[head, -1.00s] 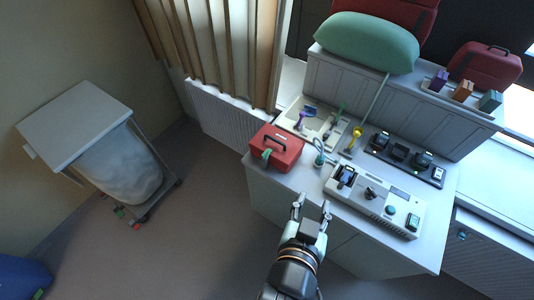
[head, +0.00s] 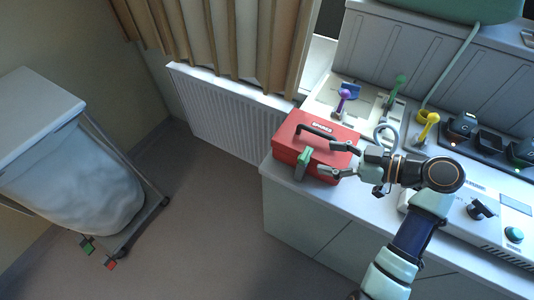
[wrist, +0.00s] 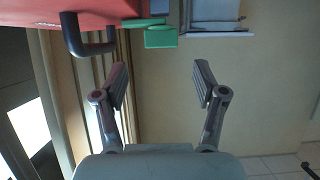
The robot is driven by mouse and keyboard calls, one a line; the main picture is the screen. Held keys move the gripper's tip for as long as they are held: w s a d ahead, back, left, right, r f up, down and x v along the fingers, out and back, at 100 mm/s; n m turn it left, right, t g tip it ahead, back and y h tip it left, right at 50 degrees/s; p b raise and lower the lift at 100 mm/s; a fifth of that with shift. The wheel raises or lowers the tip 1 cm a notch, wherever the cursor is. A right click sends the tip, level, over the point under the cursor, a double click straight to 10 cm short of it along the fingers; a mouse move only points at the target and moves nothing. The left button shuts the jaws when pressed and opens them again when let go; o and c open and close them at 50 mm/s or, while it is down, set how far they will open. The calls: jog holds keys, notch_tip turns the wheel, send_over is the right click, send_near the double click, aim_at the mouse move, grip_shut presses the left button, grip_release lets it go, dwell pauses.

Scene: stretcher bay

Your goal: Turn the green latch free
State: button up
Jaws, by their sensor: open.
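The green latch (head: 303,161) is on the front of a red case (head: 291,140) with a black handle (head: 318,132). It points down the front in the head view. My gripper (head: 328,158) is just right of the latch, its fingers pointing left towards it. In the wrist view the latch (wrist: 161,38) shows ahead, centred between my open fingers (wrist: 161,76) and beyond their tips. Nothing is between the fingers, and they look apart from the latch. Part of the case's right side is hidden by my gripper in the head view.
The case stands at the left end of a white counter (head: 330,232). A tray (head: 364,99) with purple, blue and green tools is behind it. A yellow tool (head: 427,128) and a charger row stand right. A wheeled bin (head: 75,185) stands left; the floor between is clear.

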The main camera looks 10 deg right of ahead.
aim_at(306, 154)
jog(key=x, duration=0.7)
jog(key=shift+a+f+b, duration=0.15)
jog(key=shift+a+b, duration=0.05)
jog(key=shift+b, duration=0.15)
jog(key=c, duration=1.2)
jog(key=shift+o, duration=0.2)
